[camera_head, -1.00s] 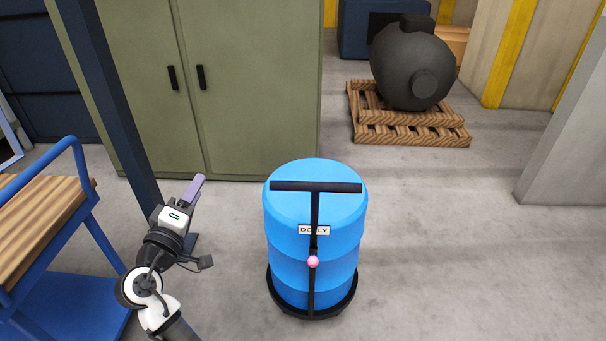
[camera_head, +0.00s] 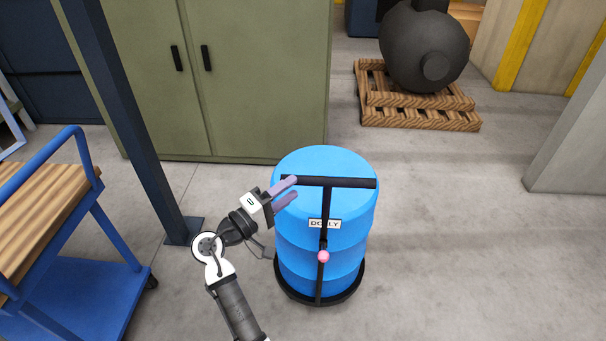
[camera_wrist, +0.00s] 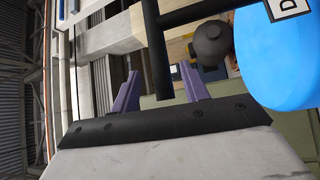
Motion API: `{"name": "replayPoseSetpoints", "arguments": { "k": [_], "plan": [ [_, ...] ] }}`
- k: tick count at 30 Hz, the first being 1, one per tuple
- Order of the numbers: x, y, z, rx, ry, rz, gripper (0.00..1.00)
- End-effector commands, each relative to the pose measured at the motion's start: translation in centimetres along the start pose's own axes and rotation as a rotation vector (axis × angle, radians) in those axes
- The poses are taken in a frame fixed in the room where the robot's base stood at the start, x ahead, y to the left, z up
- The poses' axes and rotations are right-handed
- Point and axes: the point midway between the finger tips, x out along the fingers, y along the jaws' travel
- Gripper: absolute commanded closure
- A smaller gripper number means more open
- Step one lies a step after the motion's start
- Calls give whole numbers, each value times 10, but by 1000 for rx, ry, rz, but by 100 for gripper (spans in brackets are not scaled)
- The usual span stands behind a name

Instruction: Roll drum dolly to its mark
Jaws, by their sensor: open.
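The drum dolly is a blue drum (camera_head: 298,228) on a round black base (camera_head: 354,288), with a black T-shaped handle (camera_head: 345,183) and a "DOLLY" label (camera_head: 324,223). A pink ball (camera_head: 323,256) sits on the handle's post. My gripper (camera_head: 290,190) is open, its two purple fingers at the left end of the handle's crossbar. In the wrist view the fingers (camera_wrist: 160,90) are apart, with a black bar (camera_wrist: 157,50) of the handle showing between them. The blue drum (camera_wrist: 275,60) is at the right there. I cannot tell whether the fingers touch the bar. No floor mark is visible.
A green cabinet (camera_head: 250,90) stands behind, with a dark post (camera_head: 130,120) at its left. A blue cart (camera_head: 90,290) with a wooden top is at the left. A wooden pallet (camera_head: 420,115) bears a dark round vessel (camera_head: 425,45). Floor at the right is clear.

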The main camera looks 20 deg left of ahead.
Motion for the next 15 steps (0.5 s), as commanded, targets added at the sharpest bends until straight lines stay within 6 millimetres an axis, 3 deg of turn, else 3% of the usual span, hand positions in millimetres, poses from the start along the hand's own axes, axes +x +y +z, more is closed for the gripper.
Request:
{"name": "replayPoseSetpoints", "arguments": {
  "k": [6, 15],
  "plan": [
    [36, 2, 0, -1, -1, 0, 55],
    [51, 0, -1, 2, 2, 0, 55]
  ]
}}
